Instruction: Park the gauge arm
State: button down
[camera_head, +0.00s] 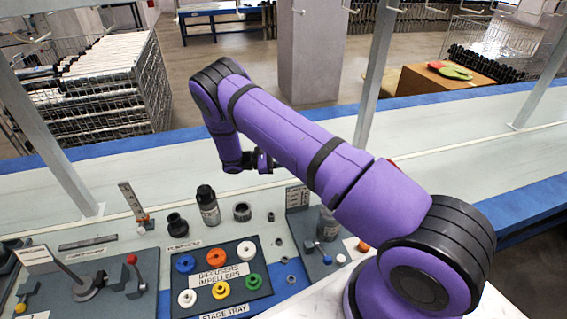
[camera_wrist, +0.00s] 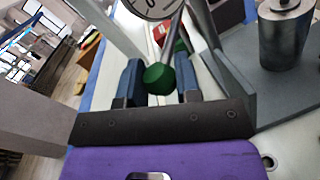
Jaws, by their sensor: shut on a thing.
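In the head view, my gripper (camera_head: 264,162) is above the far side of the bench, left of an upright grey panel (camera_head: 297,196). The knob and dial cannot be made out there, and my purple arm covers part of that area.
A metal cylinder (camera_head: 328,223) stands on the grey base right of the panel. A lever board (camera_head: 110,300) lies at left. The pale strip behind is clear.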

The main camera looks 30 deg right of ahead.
jog(key=shift+w+d, duration=0.7)
jog(key=shift+d+r, duration=0.1)
jog(key=c, duration=0.8)
grip_release()
jog(key=shift+w, duration=0.1)
jog(key=v, duration=1)
jog(key=shift+w+a, duration=0.15)
jog(key=shift+a, duration=0.2)
